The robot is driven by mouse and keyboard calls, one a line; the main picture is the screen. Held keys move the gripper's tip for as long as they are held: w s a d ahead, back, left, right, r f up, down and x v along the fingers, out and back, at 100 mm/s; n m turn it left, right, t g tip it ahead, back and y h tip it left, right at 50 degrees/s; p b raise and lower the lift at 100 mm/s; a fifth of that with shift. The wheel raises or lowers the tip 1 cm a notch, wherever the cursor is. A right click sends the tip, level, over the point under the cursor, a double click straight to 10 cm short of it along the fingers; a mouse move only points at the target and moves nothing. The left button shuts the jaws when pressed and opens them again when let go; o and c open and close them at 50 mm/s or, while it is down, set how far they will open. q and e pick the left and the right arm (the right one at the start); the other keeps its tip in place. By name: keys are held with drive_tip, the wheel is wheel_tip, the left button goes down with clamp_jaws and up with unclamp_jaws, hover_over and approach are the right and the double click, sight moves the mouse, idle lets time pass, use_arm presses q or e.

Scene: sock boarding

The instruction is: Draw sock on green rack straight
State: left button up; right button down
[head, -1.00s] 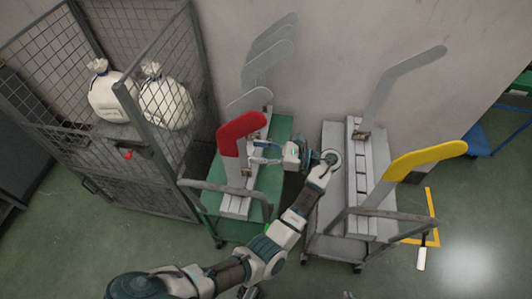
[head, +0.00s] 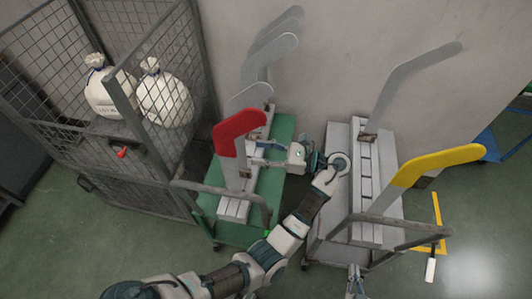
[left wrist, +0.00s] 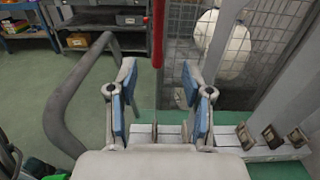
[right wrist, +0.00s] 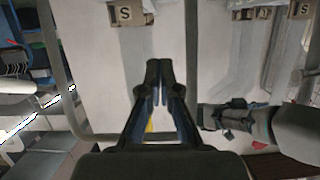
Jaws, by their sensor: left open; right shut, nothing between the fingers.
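The red sock (head: 228,138) covers the upper, bent part of a grey leg form on the green rack (head: 232,230). Its lower edge ends partway down the form, with bare grey below. In the left wrist view the sock (left wrist: 158,30) is a narrow red strip beyond the fingers. My left gripper (head: 258,154) is just right of the form, below the sock; its fingers (left wrist: 161,95) are spread and empty. My right gripper (head: 355,285) is at the bottom of the head view, away from the green rack, with its fingertips (right wrist: 158,85) together and empty.
A grey cart (head: 330,225) with a yellow sock (head: 435,165) on a form stands to the right. Bare grey forms (head: 275,50) stand behind the red sock. A mesh cage (head: 150,60) with white sacks (head: 165,100) stands left. The green rack's handrail (head: 215,188) is close by.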

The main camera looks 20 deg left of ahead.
wheel_tip(320, 180, up, 6)
drive_tip(key=w+a+t+y+b, duration=0.1)
drive_tip(key=t+b, duration=0.1)
drive_tip(key=t, duration=0.2)
drive_tip(key=shift+r+t, duration=0.15)
drive_tip(key=shift+t, duration=0.15)
